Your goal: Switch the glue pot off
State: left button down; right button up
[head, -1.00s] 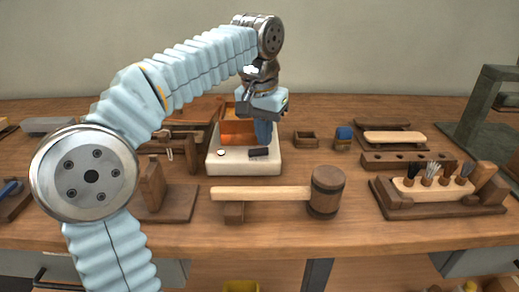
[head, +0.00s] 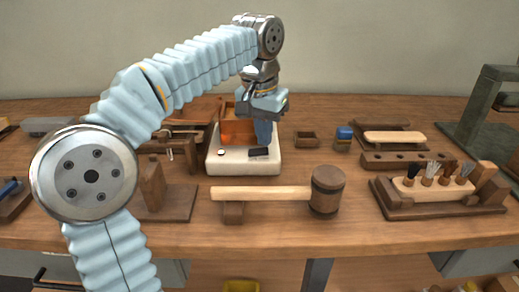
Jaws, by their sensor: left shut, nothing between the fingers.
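The glue pot has a white base (head: 220,166) with a copper-coloured pot (head: 232,130) at its back. A small round knob or light (head: 221,153) and a dark switch (head: 259,154) sit on the front of the base. My left gripper (head: 263,142) points down right at the switch, with its fingers shut and empty. Its tips are at or just behind the switch; I cannot tell whether they touch it. The gripper hides part of the pot's right side. I cannot make out the switch's position. My right gripper is not in view.
A wooden mallet (head: 327,190) lies in front of the glue pot. Right of it are a small wooden box (head: 306,139), a blue-topped jar (head: 344,138) and a brush block (head: 428,189) with tufts. A wooden stand (head: 152,187) is at left. Bare bench shows at the front.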

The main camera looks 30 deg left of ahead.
aim_at(264, 150)
pick_arm(q)
jog(key=shift+f+b, duration=0.6)
jog(key=shift+f, duration=0.25)
dwell(0.3)
notch_tip(264, 150, up, 3)
jog(key=p, duration=0.3)
jog(key=shift+f, duration=0.15)
jog(key=shift+r, duration=2.15)
